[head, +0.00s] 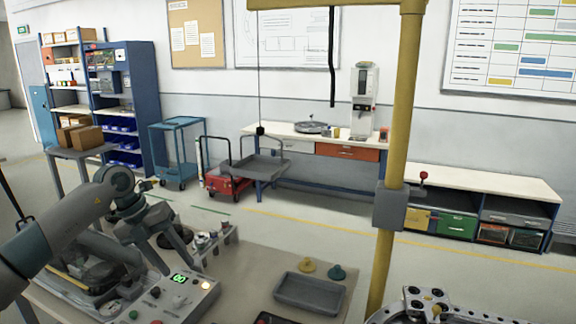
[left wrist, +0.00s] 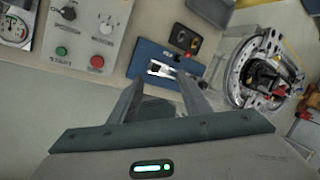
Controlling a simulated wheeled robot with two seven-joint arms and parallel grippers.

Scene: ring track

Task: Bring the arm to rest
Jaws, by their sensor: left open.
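My left arm (head: 62,225) reaches in from the left in the head view, a grey-green arm raised over the bench. Its gripper (head: 172,262) points down beside the control box, with the tips hard to make out there. In the left wrist view my left gripper (left wrist: 160,85) shows two separated fingers with nothing held between them. Beyond the fingers lies a blue plate (left wrist: 146,53) with a small metal piece on it. The fingers overlap the plate's lower edge in the picture; I cannot tell whether they touch it. My right gripper is not in view.
The control box (head: 203,291) has a green display and knobs. A grey tray (head: 308,293) and yellow and teal knobbed pieces lie on the bench. The ring track (left wrist: 238,75) is at the right. A yellow post (head: 398,130) rises from the bench area.

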